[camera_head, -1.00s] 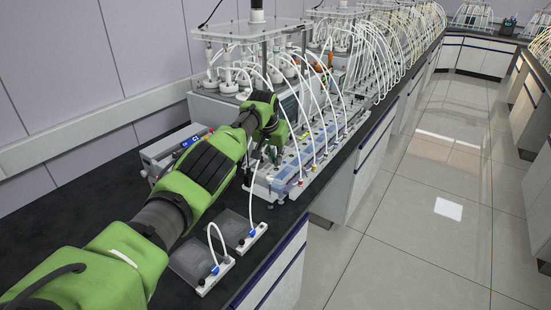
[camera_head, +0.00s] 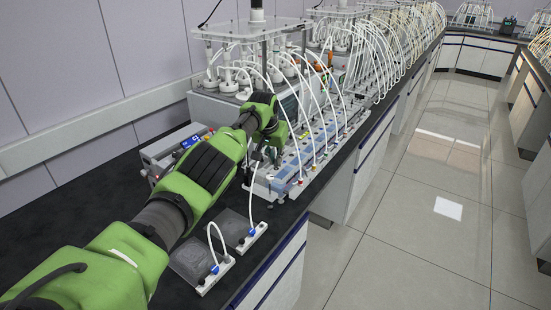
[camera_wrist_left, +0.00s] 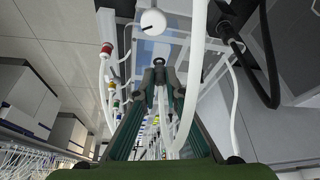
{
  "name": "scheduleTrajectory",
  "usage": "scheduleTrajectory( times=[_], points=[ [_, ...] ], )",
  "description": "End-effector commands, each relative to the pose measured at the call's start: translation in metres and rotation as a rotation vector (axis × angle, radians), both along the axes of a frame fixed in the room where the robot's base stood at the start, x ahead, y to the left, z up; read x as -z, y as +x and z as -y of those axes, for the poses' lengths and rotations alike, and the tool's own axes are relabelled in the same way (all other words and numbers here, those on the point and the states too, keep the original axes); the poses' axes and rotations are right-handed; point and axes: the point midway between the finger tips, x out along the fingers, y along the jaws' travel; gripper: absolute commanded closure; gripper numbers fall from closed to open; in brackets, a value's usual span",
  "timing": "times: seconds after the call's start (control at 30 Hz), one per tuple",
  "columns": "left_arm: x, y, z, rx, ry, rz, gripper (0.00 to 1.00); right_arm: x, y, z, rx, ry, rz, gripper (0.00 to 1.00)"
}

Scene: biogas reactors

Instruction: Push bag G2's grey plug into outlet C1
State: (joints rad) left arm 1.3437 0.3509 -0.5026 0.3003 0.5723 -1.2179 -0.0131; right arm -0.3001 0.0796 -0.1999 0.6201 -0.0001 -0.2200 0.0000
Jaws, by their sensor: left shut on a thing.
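My left gripper (camera_head: 262,155) is over the near end of the white outlet board (camera_head: 258,187). Its fingers, also in the left wrist view (camera_wrist_left: 158,72), are closed together on the small grey plug, which the fingers mostly hide. A white tube (camera_head: 250,195) runs from the plug down to the farther of two flat grey bags (camera_head: 233,226) on the bench. The nearer bag (camera_head: 190,262) has its own tube looped over it. I cannot read the labels on the bags or outlets, and the arm hides part of the board. My right gripper is not in view.
White tubes with coloured ends (camera_head: 318,110) arch over the board, close to my gripper. A reactor stand (camera_head: 250,32) rises behind it, and a grey instrument box (camera_head: 172,148) stands left of my arm. Black bench top (camera_head: 90,190) is bare at the left.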

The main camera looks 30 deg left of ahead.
Motion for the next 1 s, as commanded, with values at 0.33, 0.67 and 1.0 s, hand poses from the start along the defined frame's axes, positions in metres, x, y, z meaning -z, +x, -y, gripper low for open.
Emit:
scheduleTrajectory(
  times=[0.33,0.67,1.0],
  points=[
    [-0.0001,0.0001,0.0003,0.000,0.000,0.000,0.99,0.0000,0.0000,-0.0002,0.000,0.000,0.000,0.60],
    [0.0028,0.0001,0.0003,0.000,0.000,0.000,0.99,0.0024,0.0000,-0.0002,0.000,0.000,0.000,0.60],
    [0.0069,0.0001,0.0003,0.000,0.000,0.000,0.99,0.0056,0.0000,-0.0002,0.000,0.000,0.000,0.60]
  ],
)
